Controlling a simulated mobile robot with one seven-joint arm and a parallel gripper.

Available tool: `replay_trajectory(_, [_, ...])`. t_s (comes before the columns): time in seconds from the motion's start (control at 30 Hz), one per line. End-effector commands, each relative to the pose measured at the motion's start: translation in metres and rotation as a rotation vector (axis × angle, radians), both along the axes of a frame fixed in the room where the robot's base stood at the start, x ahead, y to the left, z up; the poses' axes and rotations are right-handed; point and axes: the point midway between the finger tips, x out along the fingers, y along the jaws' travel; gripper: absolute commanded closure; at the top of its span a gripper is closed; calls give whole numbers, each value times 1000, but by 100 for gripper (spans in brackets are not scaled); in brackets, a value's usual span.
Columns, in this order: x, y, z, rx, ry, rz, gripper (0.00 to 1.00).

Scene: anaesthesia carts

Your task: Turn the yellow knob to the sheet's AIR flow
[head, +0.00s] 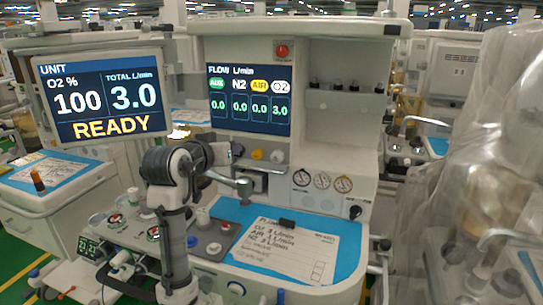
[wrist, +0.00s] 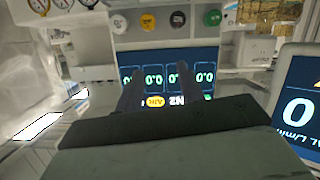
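The yellow knob (head: 257,154) sits in the knob row below the flow screen, between a black and a white knob. It also shows in the upside-down wrist view (wrist: 147,21). The flow screen (head: 249,100) reads 0.0 under the yellow AIR label and 3.0 under O2. The sheet (head: 285,245) lies on the blue mat; its AIR line seems to read 1 L/min, but is blurred. In the wrist view my gripper (wrist: 160,82) is open and empty, its dark fingers apart before the flow screen, clear of the yellow knob. In the head view my arm hides the green knob.
Black (wrist: 178,20), green (wrist: 212,18) and white (wrist: 119,23) knobs flank the yellow one. The READY monitor (head: 105,97) is left of my arm; gauges (head: 322,181) lie right of the knobs.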

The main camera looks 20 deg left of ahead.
Motion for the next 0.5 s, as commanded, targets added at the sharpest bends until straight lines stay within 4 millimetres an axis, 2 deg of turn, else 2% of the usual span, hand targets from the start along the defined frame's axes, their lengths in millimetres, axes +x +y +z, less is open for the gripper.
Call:
replay_trajectory(0.03, [1,-3,-12,-1,50,-22,62])
replay_trajectory(0.1, [2,-7,-20,-2,96,-44,62])
replay_trajectory(0.27, [11,-10,-27,-3,123,-56,62])
replay_trajectory(0.5, [52,-15,-43,-5,123,-55,62])
